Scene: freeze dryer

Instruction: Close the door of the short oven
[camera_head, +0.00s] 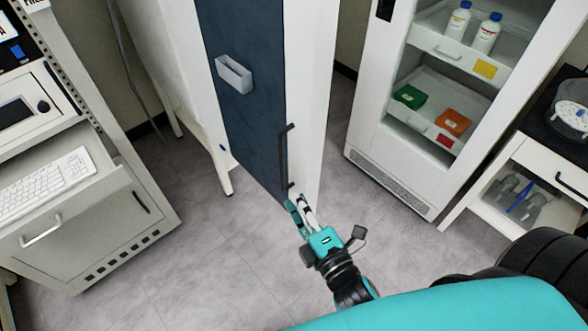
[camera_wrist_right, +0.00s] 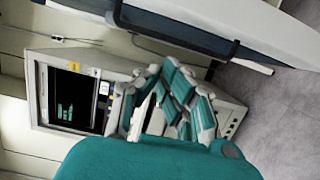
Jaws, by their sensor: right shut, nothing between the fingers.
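A tall unit, which I take to be the oven, shows in the head view with a dark blue panel (camera_head: 240,110) beside a narrow white face (camera_head: 308,90). A long black handle (camera_head: 284,155) runs upright where the two meet. I cannot tell from this angle how far the door stands open. My right gripper (camera_head: 298,205) is shut and empty at the panel's lower end, just below the handle; contact is unclear. In the right wrist view the gripper's fingers (camera_wrist_right: 170,95) are together below the handle (camera_wrist_right: 222,52). My left gripper is not in view.
A white glass-front cabinet (camera_head: 365,150) with bottles and coloured boxes stands at the right. A desk unit with a keyboard (camera_head: 45,188) is at the left. A small pale box (camera_head: 233,74) is fixed to the blue panel. The grey floor (camera_head: 190,260) in front is clear.

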